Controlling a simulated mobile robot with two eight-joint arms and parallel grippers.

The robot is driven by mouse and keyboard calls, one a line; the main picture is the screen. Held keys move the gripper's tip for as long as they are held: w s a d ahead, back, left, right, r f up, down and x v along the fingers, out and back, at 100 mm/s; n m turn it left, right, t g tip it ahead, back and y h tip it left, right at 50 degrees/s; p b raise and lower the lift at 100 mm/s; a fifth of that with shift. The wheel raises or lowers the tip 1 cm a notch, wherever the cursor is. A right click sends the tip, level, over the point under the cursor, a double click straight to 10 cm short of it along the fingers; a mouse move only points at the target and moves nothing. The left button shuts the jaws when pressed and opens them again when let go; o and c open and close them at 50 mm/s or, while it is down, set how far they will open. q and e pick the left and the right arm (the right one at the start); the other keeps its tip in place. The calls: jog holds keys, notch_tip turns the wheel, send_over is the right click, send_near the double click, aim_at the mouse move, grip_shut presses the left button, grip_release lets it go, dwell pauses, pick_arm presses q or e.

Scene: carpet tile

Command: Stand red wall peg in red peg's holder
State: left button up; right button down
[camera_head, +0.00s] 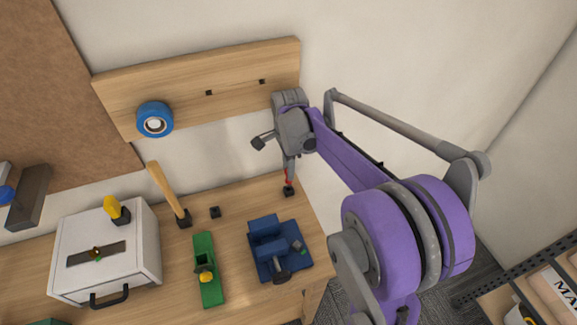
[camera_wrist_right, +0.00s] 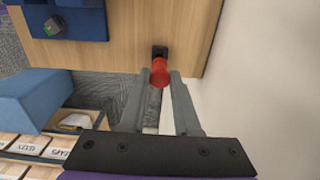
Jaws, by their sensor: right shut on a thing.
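The red wall peg (camera_head: 289,178) is upright between the fingers of my right gripper (camera_head: 289,170), at the right back of the workbench. Its round red end also shows between the fingertips in the right wrist view (camera_wrist_right: 160,72). A small black holder (camera_head: 289,191) sits on the bench right under the peg and shows just beyond it in the wrist view (camera_wrist_right: 159,51). The peg's lower end meets or nearly meets the holder; I cannot tell how far in it is. My left gripper is not in view.
A blue vise (camera_head: 268,250) stands in front of the holder. A green plane (camera_head: 207,270), a hammer (camera_head: 165,190) in a black holder, an empty black holder (camera_head: 215,212) and a white box (camera_head: 105,255) are further left. A wooden wall board (camera_head: 200,85) carries blue tape (camera_head: 155,119).

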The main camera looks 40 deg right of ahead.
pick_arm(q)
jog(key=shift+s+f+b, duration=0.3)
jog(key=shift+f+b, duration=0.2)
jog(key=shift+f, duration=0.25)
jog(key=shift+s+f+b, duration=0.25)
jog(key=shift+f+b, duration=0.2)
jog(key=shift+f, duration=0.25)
pick_arm(e)
jog(key=shift+f, duration=1.8)
jog(key=c, duration=0.6)
grip_release()
jog(key=shift+o, duration=0.2)
notch_tip(320, 180, up, 11)
jog(key=shift+f+p, duration=0.1)
jog(key=shift+p, duration=0.2)
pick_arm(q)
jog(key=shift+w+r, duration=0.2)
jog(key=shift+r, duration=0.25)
